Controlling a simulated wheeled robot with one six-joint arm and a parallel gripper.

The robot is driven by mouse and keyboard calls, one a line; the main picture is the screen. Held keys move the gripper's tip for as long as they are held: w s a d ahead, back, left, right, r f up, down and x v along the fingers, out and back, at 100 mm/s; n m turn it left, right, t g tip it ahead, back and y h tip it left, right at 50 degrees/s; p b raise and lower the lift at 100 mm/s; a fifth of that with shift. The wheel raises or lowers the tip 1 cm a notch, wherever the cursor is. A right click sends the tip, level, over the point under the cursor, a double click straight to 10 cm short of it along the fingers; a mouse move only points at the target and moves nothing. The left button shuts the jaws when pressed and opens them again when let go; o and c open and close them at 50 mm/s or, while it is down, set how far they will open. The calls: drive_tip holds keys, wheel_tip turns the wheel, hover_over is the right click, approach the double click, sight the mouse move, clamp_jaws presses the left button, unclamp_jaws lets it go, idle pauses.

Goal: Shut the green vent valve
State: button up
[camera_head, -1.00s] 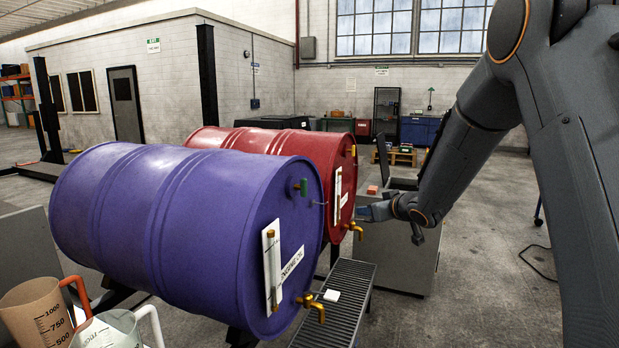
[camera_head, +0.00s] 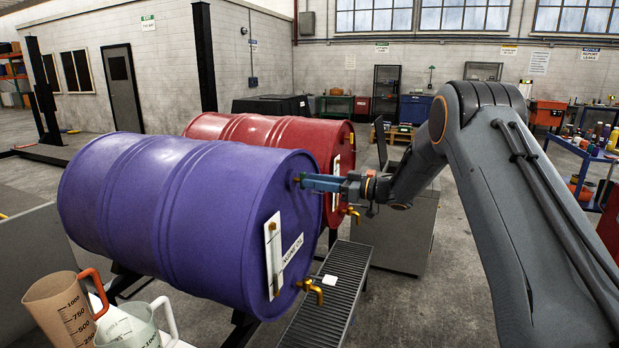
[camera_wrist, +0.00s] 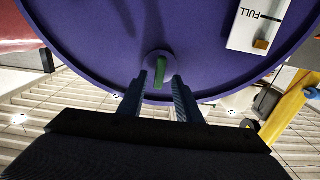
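The green vent valve (camera_wrist: 161,74) shows in the wrist view as a short green handle on a round base near the rim of the purple drum's (camera_head: 180,215) end face. My gripper (camera_wrist: 160,84) is open, with one blue finger on each side of the handle. A gap shows between the handle and each finger. In the head view my gripper (camera_head: 302,181) reaches the upper part of the drum's face from the right and hides the green handle. The drum lies on its side.
A red drum (camera_head: 240,128) lies behind the purple one. A white level gauge (camera_head: 272,255) and a brass tap (camera_head: 312,290) are on the purple drum's face. A grated tray (camera_head: 345,285) is below. Two measuring jugs (camera_head: 62,315) stand at front left.

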sight(300, 180)
drive_tip(key=shift+x, duration=1.1)
clamp_jaws()
